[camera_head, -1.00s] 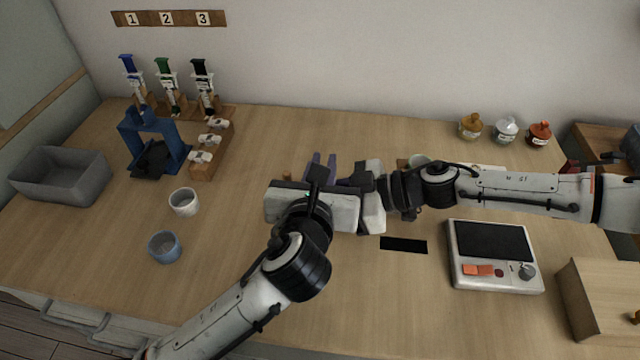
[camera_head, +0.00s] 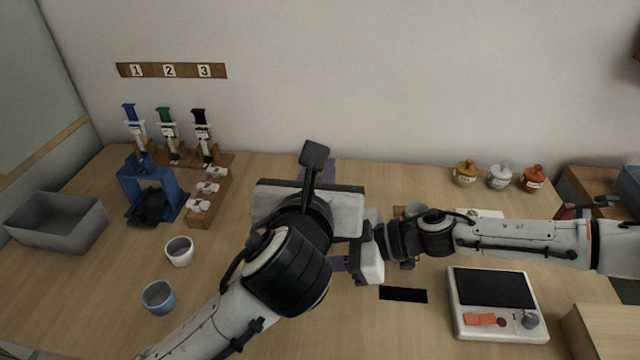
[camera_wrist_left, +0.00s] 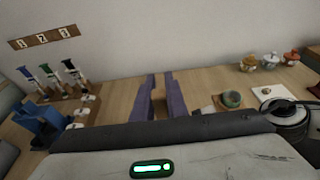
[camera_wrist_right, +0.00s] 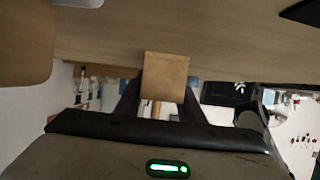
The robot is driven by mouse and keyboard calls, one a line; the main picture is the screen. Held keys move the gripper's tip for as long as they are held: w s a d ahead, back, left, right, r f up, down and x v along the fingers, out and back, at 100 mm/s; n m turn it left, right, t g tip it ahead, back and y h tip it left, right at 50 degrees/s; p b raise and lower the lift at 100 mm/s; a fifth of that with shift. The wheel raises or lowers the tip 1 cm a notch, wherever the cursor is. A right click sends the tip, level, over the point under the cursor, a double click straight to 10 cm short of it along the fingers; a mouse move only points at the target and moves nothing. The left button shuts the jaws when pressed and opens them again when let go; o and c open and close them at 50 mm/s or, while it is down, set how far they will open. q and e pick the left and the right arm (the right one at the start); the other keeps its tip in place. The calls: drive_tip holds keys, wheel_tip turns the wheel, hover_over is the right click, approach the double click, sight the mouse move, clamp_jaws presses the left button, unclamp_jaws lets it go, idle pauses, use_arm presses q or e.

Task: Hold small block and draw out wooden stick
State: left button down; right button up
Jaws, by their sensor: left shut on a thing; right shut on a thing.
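A small square wooden block (camera_wrist_right: 165,76) shows at the fingertips of my right gripper (camera_wrist_right: 164,100) in the right wrist view. That gripper is shut on it. In the left wrist view, my left gripper's purple fingers (camera_wrist_left: 161,98) are close together on a thin wooden piece (camera_wrist_left: 159,104), apparently the stick. In the head view, my left gripper's body covers the block and stick, and only bits of purple finger show. Whether the stick is still inside the block cannot be told.
Two cups, white (camera_head: 179,251) and blue (camera_head: 158,297), and a grey bin (camera_head: 57,222) stand at left. A blue stand (camera_head: 150,192) is behind them. A scale (camera_head: 497,304) and small jars (camera_head: 500,177) are at right. A black strip (camera_head: 403,295) lies in front.

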drive_tip(key=o, duration=1.3)
drive_tip(key=shift+c, duration=0.2)
drive_tip(key=shift+d, duration=0.1)
